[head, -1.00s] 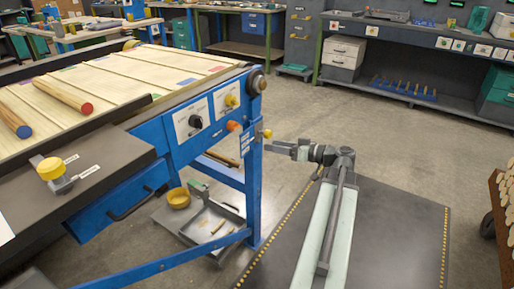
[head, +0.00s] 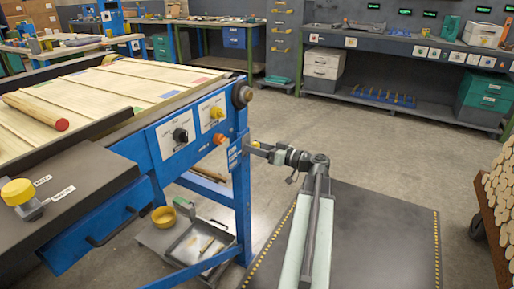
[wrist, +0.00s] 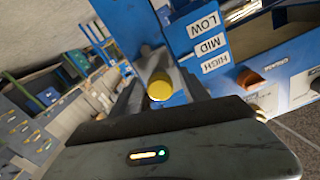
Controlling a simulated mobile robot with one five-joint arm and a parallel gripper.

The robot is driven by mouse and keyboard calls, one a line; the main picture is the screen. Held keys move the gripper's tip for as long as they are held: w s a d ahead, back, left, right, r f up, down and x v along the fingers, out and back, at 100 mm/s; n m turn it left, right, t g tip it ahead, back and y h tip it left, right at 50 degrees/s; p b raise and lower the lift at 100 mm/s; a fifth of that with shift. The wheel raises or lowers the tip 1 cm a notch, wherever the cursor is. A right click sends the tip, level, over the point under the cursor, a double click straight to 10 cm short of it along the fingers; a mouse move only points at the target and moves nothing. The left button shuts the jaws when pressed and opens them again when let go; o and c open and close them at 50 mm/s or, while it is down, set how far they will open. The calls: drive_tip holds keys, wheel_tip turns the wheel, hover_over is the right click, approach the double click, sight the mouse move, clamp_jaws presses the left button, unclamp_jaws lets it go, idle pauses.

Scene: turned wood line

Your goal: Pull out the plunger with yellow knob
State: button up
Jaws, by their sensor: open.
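The plunger's yellow knob (wrist: 159,87) shows in the wrist view, in front of the blue frame post, near a label strip reading LOW, MID and HIGH (wrist: 208,45). My gripper (wrist: 160,80) is open, with the knob between its two jaws in that picture. I cannot tell whether either jaw touches it. In the head view my gripper (head: 258,150) is level with the blue post (head: 241,190), at its right side. The knob is small there and largely hidden by the gripper. The plunger's shaft is hidden.
An orange knob (head: 220,139) and a yellow knob (head: 216,112) sit on the line's blue side. Another yellow knob (head: 17,190) tops the grey bench. A wood rack (head: 503,190) stands right. Floor between is open.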

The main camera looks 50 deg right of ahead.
clamp_jaws()
idle(1.4)
